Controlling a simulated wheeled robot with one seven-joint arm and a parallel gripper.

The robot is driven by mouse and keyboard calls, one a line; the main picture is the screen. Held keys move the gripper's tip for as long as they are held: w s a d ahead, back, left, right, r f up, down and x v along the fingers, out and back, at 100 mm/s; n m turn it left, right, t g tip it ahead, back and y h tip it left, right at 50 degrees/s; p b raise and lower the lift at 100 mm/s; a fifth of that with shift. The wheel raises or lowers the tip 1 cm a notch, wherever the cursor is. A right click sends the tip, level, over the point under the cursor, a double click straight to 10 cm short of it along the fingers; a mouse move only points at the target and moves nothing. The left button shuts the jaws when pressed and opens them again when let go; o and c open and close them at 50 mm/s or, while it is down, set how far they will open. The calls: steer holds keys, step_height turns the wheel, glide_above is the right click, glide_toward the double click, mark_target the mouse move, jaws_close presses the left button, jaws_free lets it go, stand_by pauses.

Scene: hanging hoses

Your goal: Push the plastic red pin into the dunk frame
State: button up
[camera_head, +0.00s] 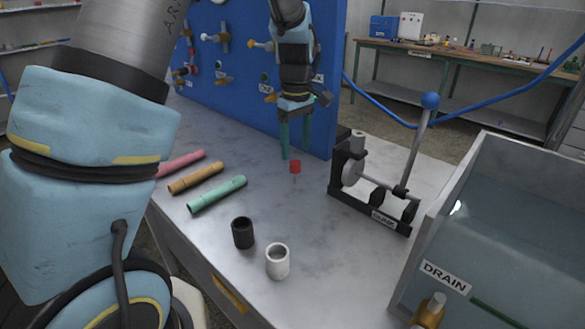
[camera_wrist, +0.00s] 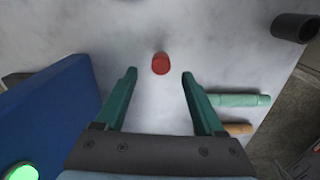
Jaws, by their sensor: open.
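The red pin (camera_head: 295,168) stands on the grey table, its red head up, to the left of the dunk frame. It also shows in the wrist view (camera_wrist: 160,64), just beyond my fingertips and between their lines. My gripper (camera_head: 295,156) points down above and beside the pin, open and empty; its two green fingers are spread in the wrist view (camera_wrist: 158,74). The dunk frame (camera_head: 384,217) is a dark stand labelled DUNK, with a grey wheel, a rod and a lever topped by a blue ball (camera_head: 430,100). The pin is apart from the frame.
Pink (camera_head: 181,163), orange (camera_head: 196,178) and green (camera_head: 217,195) tubes lie at the left. A black cup (camera_head: 242,233) and a white cup (camera_head: 277,261) stand in front. A blue panel (camera_head: 235,60) rises behind. A water tank (camera_head: 500,200) marked DRAIN stands at the right.

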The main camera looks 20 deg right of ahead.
mark_target(296, 173)
step_height(296, 173, down, 8)
steer(key=shift+s+f+p, duration=0.1)
steer(key=shift+f+p, duration=0.15)
steer(key=shift+p, duration=0.8)
steer(key=shift+c, duration=0.3)
jaws_close()
